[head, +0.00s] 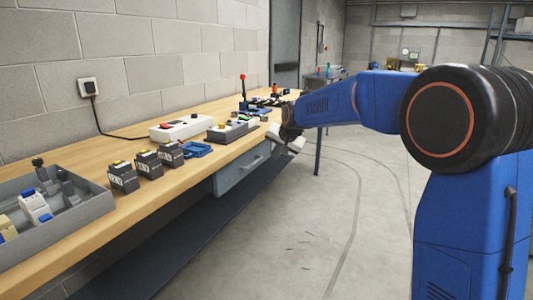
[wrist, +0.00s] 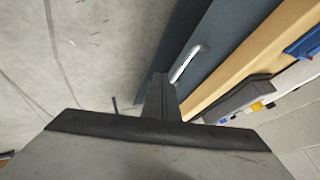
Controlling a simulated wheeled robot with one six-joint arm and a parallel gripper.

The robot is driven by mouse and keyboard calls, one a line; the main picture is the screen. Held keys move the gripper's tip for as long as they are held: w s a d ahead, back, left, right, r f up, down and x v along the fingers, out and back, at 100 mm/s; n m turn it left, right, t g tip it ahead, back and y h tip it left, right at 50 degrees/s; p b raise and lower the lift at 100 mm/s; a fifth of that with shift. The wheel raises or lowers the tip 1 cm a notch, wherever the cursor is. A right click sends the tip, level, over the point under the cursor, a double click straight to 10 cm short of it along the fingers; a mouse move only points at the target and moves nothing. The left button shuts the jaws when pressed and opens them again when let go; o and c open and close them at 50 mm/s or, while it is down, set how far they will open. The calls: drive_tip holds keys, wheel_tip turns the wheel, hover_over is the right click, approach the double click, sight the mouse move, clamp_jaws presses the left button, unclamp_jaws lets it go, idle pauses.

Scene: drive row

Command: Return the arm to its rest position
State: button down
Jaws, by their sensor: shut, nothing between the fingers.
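My blue arm (head: 340,98) reaches out from the right side of the head view toward the front edge of the wooden workbench (head: 190,155). My gripper (head: 288,142) is at the arm's far end, beside the bench's front edge near the drawer (head: 240,172). In the wrist view the fingers (wrist: 160,80) are together with nothing between them. The drawer's pale handle (wrist: 185,63) shows just beyond the fingertips; I cannot tell the exact gap.
On the bench are a grey tray (head: 92,205) with parts, several dark boxes (head: 123,177), a blue tray (head: 197,149) and a white box with a red button (head: 182,127). A block wall (head: 140,50) stands behind. The concrete floor (head: 300,240) before the bench is mostly clear.

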drive_tip(key=s+d+r+n+h, duration=0.1)
drive_tip(key=s+d, duration=0.4)
drive_tip(key=s, duration=0.5)
drive_tip(key=s+d+r+g, duration=0.1)
drive_tip(key=s+d, duration=0.4)
drive_tip(key=s, duration=0.4)
drive_tip(key=s+d+n+h, duration=0.1)
drive_tip(key=s+d, duration=0.4)
drive_tip(key=s, duration=0.5)
drive_tip(key=s+d+f, duration=0.2)
drive_tip(key=s+f, duration=0.1)
drive_tip(key=s, duration=0.5)
drive_tip(key=s+d+f+n+g, duration=0.1)
drive_tip(key=s+d+f, duration=0.1)
drive_tip(key=s, duration=0.6)
drive_tip(key=s+d+f+n, duration=0.1)
drive_tip(key=s+d+f, duration=0.2)
drive_tip(key=s, duration=0.6)
drive_tip(key=shift+f+g+h, duration=0.3)
drive_tip(key=shift+f+h, duration=0.1)
drive_tip(key=shift+f, duration=0.55)
drive_tip(key=shift+a, duration=0.1)
